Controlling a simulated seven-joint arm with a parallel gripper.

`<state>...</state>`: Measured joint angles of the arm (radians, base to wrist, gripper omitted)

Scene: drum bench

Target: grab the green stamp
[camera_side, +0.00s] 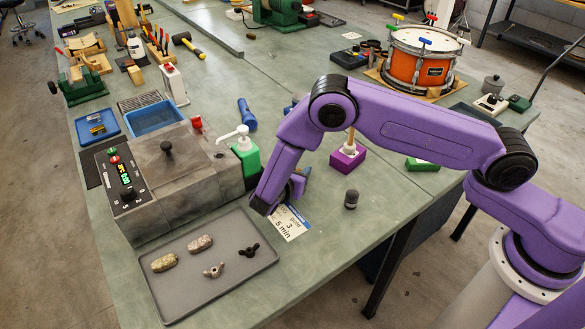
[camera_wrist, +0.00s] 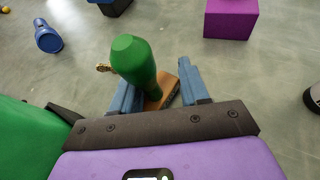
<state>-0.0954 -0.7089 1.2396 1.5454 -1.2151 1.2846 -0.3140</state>
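The green stamp shows in the wrist view as a rounded green handle (camera_wrist: 134,60) above a brown base (camera_wrist: 163,92). My gripper (camera_wrist: 160,84) has its two blue fingers apart, one on each side of the stamp, with the handle between them. I cannot tell whether either finger touches it. In the side view my gripper (camera_side: 283,192) is low over the bench, right of the green pump bottle (camera_side: 244,155), and my arm hides the stamp there.
A purple block (camera_side: 346,161) and a dark cylinder (camera_side: 351,199) stand to the right. A printed card (camera_side: 290,224) lies just in front of my gripper. A grey control box (camera_side: 165,180) and a grey tray (camera_side: 215,290) are at the left. A blue torch (camera_side: 246,113) lies behind.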

